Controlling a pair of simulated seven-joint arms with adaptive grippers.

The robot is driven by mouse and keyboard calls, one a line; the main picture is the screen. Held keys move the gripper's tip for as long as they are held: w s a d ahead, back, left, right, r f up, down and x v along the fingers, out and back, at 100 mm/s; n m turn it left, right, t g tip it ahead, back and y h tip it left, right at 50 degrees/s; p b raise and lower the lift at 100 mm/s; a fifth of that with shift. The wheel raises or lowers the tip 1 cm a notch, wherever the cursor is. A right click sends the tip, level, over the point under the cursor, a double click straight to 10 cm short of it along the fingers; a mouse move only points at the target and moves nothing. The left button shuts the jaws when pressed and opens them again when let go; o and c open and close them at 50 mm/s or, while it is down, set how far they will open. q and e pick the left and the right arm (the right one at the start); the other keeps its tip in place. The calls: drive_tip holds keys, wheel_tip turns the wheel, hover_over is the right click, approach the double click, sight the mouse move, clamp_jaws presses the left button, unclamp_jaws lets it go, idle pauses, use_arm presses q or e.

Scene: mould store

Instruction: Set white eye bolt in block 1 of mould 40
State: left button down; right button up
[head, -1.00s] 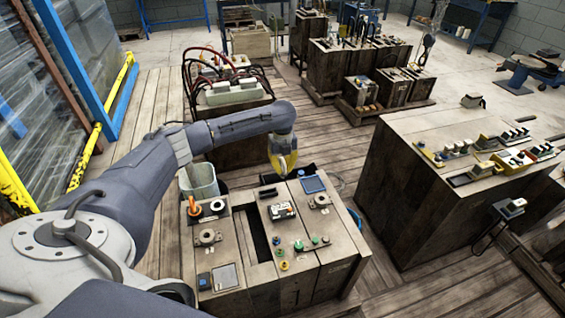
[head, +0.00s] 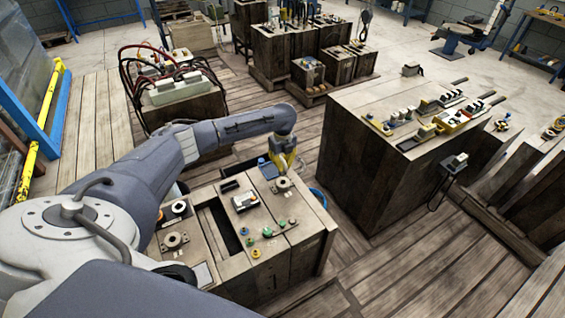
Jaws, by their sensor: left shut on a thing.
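The mould with pale block tops (head: 310,212) stands in the lower middle of the head view. My left gripper (head: 287,172), with yellow fingers, is over its far right part, just above a round metal seat (head: 282,185). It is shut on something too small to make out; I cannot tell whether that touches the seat. Several small coloured pieces, teal, green and yellow (head: 256,253), stand on the near part of the mould. A second round seat (head: 175,241) is at its left. I cannot pick out a white eye bolt or read any block numbers. My right gripper is not in view.
A dark slot (head: 220,228) runs between the block tops. A meter-like box (head: 245,202) and a blue pad (head: 268,168) lie on top. A large wooden block (head: 370,150) with fittings stands to the right. A hose-covered block (head: 180,98) stands behind. Floorboards are free between.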

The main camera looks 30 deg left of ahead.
sight(283, 173)
use_arm(q)
drive_tip(key=shift+f, duration=1.65)
drive_tip(key=shift+w+f, duration=0.1)
drive_tip(key=shift+f, duration=0.95)
idle(2.7)
drive_tip(key=shift+a, duration=0.1)
